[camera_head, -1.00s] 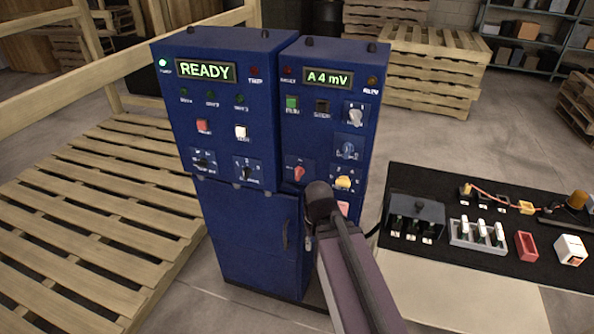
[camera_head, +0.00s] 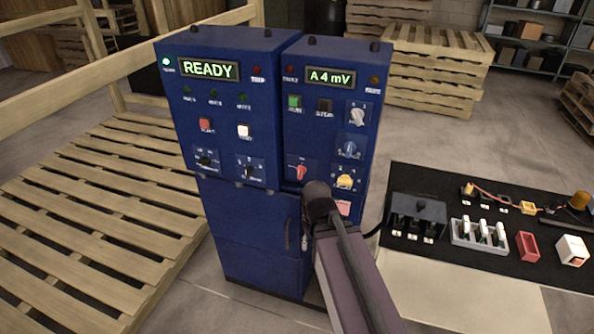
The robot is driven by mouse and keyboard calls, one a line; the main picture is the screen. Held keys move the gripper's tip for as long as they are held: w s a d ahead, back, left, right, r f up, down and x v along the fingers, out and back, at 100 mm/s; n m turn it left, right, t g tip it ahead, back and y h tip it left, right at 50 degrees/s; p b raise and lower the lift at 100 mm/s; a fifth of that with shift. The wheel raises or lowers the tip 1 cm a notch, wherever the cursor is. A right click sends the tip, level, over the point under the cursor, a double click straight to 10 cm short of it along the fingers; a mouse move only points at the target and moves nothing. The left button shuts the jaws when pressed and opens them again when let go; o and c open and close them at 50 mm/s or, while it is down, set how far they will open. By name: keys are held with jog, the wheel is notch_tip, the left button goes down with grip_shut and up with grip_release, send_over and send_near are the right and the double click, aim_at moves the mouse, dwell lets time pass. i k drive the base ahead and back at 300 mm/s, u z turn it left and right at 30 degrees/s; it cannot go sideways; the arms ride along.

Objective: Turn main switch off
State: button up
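A blue control cabinet (camera_head: 255,215) stands in the middle, its left display reading READY and its right display reading A4 mV. A green lamp glows at its upper left. A red rotary knob (camera_head: 300,172) sits low on the right-hand panel, its handle tilted; its label is too small to read, so I cannot tell if it is the main switch. Two black rotary knobs (camera_head: 205,160) (camera_head: 249,172) sit low on the left-hand panel. My arm rises from the lower right, its dark end just below and right of the red knob. My gripper is hidden behind it.
A blue knob (camera_head: 350,149) and a yellow knob (camera_head: 345,181) are right of the red knob. A black mat (camera_head: 460,188) at right carries a row of switches (camera_head: 478,235) and a red tray (camera_head: 527,246). A wooden pallet (camera_head: 90,230) flanks the cabinet's left.

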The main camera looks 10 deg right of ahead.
aim_at(301, 170)
jog(key=u, duration=0.65)
jog(key=k, duration=1.25)
jog(key=z, duration=0.4)
jog(key=i, duration=1)
jog(key=z, duration=0.05)
